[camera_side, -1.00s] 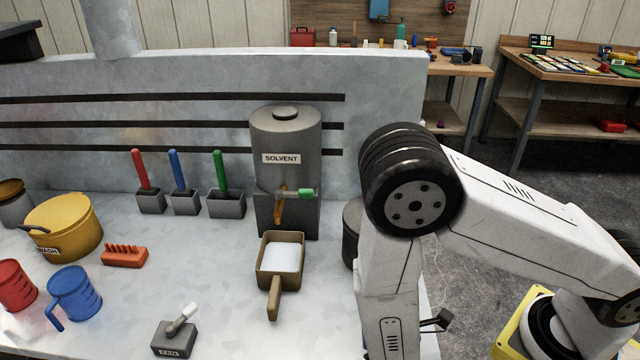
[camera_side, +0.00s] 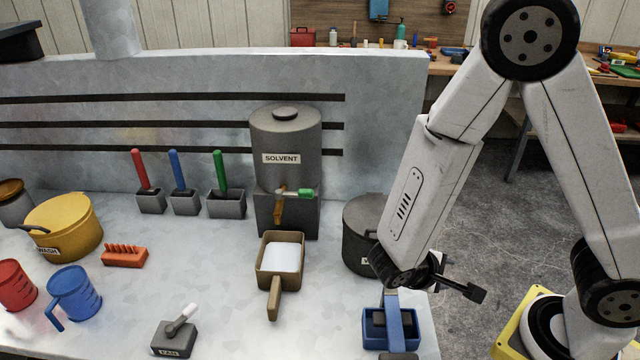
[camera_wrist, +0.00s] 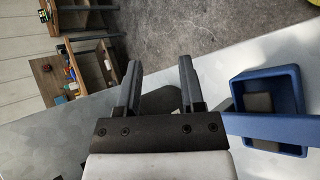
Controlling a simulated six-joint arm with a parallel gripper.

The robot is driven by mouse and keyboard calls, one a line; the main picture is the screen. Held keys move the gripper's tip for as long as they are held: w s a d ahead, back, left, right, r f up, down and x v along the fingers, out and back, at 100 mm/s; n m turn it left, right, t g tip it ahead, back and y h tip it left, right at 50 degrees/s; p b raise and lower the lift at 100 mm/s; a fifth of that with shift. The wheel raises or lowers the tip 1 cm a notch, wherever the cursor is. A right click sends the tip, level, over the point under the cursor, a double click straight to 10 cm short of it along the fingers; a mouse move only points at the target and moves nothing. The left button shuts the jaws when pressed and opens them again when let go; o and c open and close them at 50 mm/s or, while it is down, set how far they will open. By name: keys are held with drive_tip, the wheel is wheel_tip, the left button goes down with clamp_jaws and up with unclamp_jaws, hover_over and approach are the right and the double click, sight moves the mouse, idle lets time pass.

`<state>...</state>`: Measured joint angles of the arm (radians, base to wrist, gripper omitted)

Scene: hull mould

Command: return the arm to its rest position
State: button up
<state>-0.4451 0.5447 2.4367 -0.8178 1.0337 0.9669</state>
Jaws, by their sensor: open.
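In the side view my arm is folded up at the right, elbow high. The gripper end (camera_side: 440,277) hangs above the right end of the bench, with one dark finger pointing right past the bench edge. It is near a dark lidded pot (camera_side: 362,235), whose right side is partly hidden by my arm.
A blue tray with a blue handle (camera_side: 368,332) stands close below my gripper; it also shows in the wrist view (camera_wrist: 292,88). Floor is open at right.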

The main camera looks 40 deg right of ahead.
drive_tip(key=w+a+r+m+t+y, duration=0.2)
drive_tip(key=w+r+t+y, duration=0.3)
drive_tip(key=y, duration=0.5)
drive_tip(key=shift+w+r+m, duration=0.3)
drive_tip(key=shift+w+r, duration=0.1)
drive_tip(key=shift+w, duration=0.55)
